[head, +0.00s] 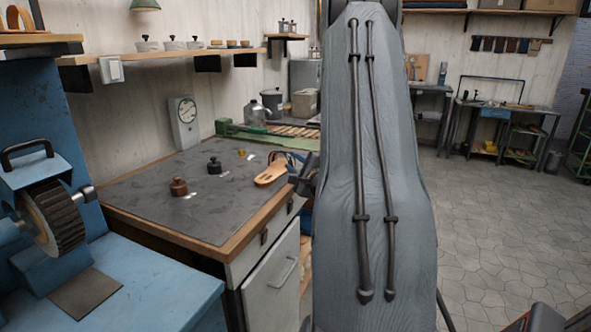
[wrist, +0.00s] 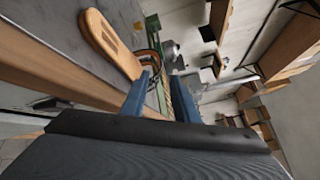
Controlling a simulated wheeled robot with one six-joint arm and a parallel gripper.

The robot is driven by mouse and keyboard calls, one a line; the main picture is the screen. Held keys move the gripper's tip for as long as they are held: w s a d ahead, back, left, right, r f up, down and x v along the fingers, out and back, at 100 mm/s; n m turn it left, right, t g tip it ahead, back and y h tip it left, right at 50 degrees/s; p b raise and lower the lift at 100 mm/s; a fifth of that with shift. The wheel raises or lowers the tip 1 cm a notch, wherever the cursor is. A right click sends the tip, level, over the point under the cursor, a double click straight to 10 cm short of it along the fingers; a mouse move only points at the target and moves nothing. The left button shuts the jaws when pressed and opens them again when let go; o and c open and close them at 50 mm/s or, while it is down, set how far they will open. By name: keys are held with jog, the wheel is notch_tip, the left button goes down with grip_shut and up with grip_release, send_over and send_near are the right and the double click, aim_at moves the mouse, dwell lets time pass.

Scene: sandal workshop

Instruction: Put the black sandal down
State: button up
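A sandal with a tan sole (head: 270,174) lies at the right edge of the dark bench mat in the head view. Dark straps show at its far end, partly hidden behind my arm. In the wrist view its tan sole (wrist: 110,42) is at the upper left, with dark strap loops beside the left fingertip. My gripper (wrist: 164,88) has its two blue fingers apart with nothing held between them. In the head view my gripper (head: 303,182) is mostly hidden by my arm, close to the sandal's right side. I cannot tell whether a finger touches a strap.
The bench mat (head: 160,207) holds several small weight-like pieces, including a brown one (head: 179,187) and a black one (head: 214,165). A dial gauge (head: 185,122) stands at the back. A blue grinding machine (head: 45,190) is at the left. The mat's front is clear.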

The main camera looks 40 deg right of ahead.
jog(key=shift+v, duration=1.15)
